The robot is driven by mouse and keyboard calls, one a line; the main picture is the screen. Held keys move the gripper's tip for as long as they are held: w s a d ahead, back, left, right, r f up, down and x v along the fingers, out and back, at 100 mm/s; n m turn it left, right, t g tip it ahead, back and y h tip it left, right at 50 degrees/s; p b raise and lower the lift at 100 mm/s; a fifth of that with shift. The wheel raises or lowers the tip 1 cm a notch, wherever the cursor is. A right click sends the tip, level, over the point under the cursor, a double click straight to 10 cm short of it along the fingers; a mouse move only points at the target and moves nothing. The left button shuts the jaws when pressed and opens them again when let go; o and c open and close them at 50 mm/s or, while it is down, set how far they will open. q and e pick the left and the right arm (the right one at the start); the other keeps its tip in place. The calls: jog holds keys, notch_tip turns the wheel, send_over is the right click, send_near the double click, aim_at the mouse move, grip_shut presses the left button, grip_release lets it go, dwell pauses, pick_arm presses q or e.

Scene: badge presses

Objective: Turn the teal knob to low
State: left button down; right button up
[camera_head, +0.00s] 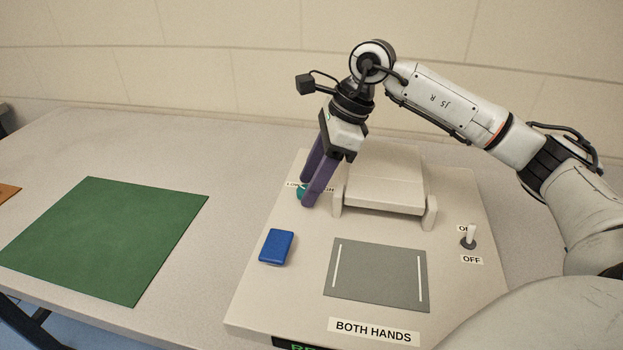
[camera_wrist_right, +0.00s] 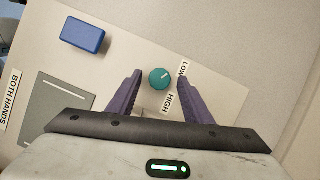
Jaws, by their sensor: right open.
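The teal knob (camera_wrist_right: 160,79) sits on the beige press panel between the LOW label (camera_wrist_right: 182,69) and the HIGH label (camera_wrist_right: 169,104). A pale mark on its top points to the upper right in the right wrist view. In the head view only a sliver of the knob (camera_head: 300,193) shows behind the purple fingers. My right gripper (camera_head: 306,198) points down at the knob. It is open, with one finger on each side of the knob and gaps between in the wrist view (camera_wrist_right: 158,82). My left gripper is not in view.
A blue block (camera_head: 276,247) lies near the knob. A raised beige press part (camera_head: 385,180) stands just right of my gripper. A grey plate (camera_head: 376,275) and a toggle switch (camera_head: 469,237) are on the panel. A green mat (camera_head: 105,235) lies on the table left.

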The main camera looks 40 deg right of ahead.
jog(key=p+v, duration=0.1)
jog(key=v, duration=0.9)
jog(key=shift+r, duration=0.2)
